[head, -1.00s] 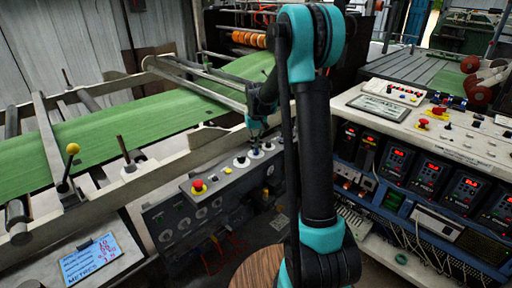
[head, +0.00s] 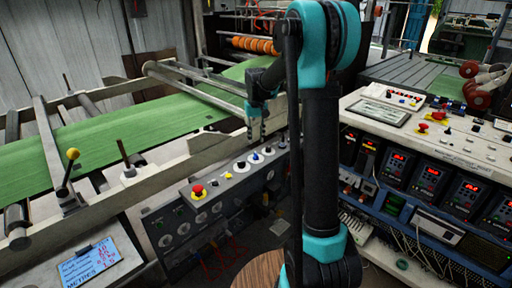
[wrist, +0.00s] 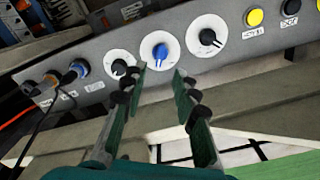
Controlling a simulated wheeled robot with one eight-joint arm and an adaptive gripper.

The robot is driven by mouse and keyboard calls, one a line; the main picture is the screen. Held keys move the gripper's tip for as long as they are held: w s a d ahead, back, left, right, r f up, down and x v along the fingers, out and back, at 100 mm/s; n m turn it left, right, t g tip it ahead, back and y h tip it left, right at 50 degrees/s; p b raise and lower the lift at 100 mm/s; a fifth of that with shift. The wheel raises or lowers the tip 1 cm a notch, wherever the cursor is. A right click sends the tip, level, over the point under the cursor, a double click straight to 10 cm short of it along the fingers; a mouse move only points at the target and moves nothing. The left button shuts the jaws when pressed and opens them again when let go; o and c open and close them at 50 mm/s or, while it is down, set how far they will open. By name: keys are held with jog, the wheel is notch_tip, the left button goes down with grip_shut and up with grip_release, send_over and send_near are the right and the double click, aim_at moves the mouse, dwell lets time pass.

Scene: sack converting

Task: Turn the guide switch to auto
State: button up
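A sloped grey control panel (head: 228,185) carries a row of round switches. In the wrist view, a blue knob (wrist: 160,52) on a white round plate is at upper centre. A black knob (wrist: 119,68) is to its left and another black knob (wrist: 208,38) to its right, both on white plates. The labels are too small to read, so I cannot tell which is the guide switch. My gripper (wrist: 161,76) is open and empty. Its fingertips are just below the blue knob in the picture, apparently apart from it. In the head view, my gripper (head: 256,132) hangs above the panel's far part.
A red emergency button (head: 198,192) sits on the panel's near end. A pale machine rail (head: 210,145) and green web (head: 110,145) run beside the panel. Plugged cables (wrist: 65,75) are left of the knobs. A console (head: 440,140) stands at right.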

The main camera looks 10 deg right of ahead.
jog(key=shift+r, duration=2.3)
jog(key=s+d+f+t, duration=0.1)
jog(key=s+f, duration=0.3)
jog(key=s, duration=0.6)
jog(key=s+d+f+t, duration=0.1)
jog(key=s+f, duration=0.4)
jog(key=s, duration=0.5)
jog(key=s+d+f+m+t, duration=0.1)
jog(key=s+f, duration=0.3)
jog(key=s, duration=0.7)
jog(key=shift+d+f+t, duration=0.15)
jog(key=shift+d+t, duration=0.45)
jog(key=shift+d, duration=0.25)
